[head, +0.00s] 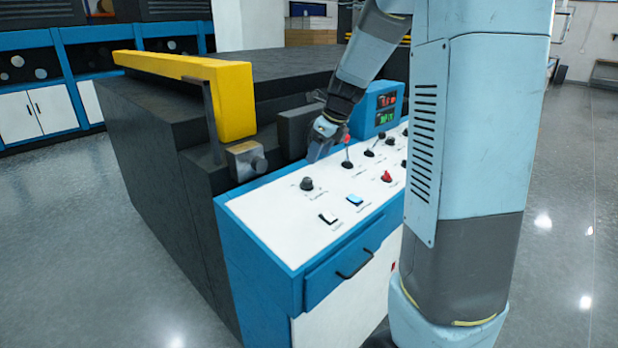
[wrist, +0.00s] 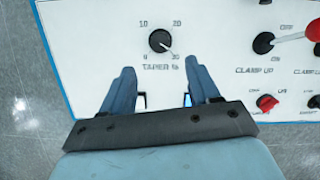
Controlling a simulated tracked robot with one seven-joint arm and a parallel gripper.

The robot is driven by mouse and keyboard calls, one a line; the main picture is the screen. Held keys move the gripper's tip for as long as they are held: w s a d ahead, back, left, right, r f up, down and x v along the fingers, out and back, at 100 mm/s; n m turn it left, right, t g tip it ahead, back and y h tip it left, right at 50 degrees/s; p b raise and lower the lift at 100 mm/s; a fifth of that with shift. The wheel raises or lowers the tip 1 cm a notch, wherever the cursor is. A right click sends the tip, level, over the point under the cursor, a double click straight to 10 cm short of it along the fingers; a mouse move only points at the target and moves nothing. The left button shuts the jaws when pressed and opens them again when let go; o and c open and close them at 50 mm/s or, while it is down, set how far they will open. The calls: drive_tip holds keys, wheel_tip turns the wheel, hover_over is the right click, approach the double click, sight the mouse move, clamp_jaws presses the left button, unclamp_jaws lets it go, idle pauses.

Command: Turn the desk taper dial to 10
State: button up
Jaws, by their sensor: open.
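The taper dial (wrist: 160,40) is a round black knob on the white panel, labelled TAPER, with marks reading 10 at upper left, 20 at upper right, and further marks at lower left and lower right. A pale pointer line on it is directed to the lower right, near the lower-right mark. In the head view the dial (head: 307,184) stands near the panel's left end. My gripper (wrist: 160,88) is open and empty, with its two blue fingers apart and below the dial in the wrist view. It also shows above the panel in the head view (head: 313,158), apart from the dial.
A clamp-up lever (wrist: 263,42) with a red-and-white handle stands right of the dial. A red knob (wrist: 267,103) is below it. A yellow guard bar (head: 232,95) rises behind.

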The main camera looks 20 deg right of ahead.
sight(307, 179)
drive_tip(key=x, duration=1)
drive_tip(key=shift+f, duration=0.25)
drive_tip(key=shift+c, duration=0.2)
drive_tip(key=c, duration=1)
drive_tip(key=shift+w, duration=0.1)
